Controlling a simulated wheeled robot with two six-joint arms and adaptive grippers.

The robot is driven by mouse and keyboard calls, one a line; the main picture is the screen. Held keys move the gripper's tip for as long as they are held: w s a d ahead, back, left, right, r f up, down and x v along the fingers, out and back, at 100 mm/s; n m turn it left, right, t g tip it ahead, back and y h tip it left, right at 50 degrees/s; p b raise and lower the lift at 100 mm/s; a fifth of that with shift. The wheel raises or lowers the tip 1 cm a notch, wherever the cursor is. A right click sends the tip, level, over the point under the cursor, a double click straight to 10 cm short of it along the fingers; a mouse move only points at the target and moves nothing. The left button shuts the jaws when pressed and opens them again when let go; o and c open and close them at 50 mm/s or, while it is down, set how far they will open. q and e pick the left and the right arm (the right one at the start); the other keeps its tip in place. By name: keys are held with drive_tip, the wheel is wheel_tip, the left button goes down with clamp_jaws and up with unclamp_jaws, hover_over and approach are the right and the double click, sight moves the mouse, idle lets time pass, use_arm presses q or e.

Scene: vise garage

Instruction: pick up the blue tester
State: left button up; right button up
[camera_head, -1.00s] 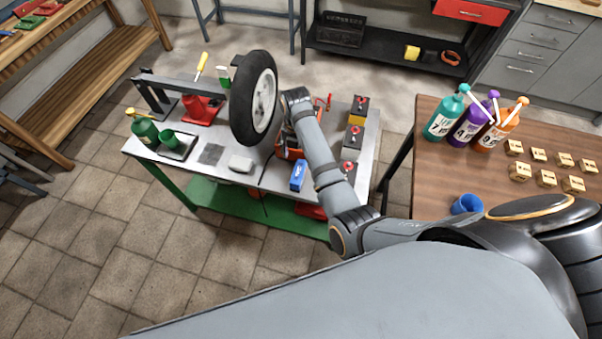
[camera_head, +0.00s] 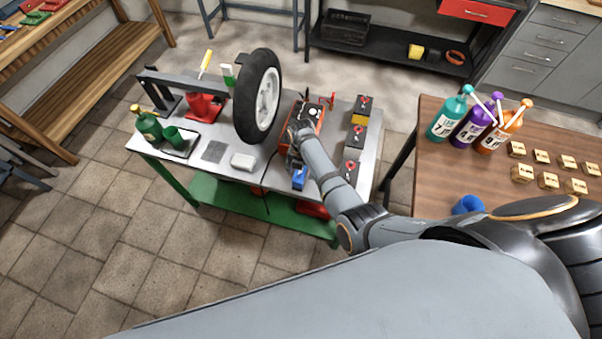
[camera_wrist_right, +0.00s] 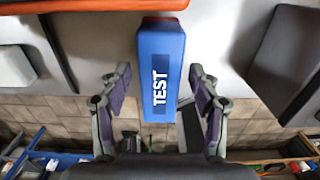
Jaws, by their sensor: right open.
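The blue tester (camera_head: 299,179) lies near the front edge of the metal-topped workbench (camera_head: 222,170). My right gripper (camera_wrist_right: 159,88) is open, with one finger on each side of the tester and a gap to both. In the head view my right gripper (camera_head: 295,160) is over the tester and hides part of it. My left gripper is not in view.
A wheel (camera_head: 258,97) stands on the bench left of the arm. A red device (camera_head: 306,116) sits behind the gripper. Dark batteries (camera_head: 351,170) line the right side. A white block (camera_head: 243,161) lies to the left. The brown table (camera_head: 430,185) at right holds bottles.

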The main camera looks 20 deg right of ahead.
drive_tip(key=shift+f, duration=0.2)
idle(0.6)
clamp_jaws()
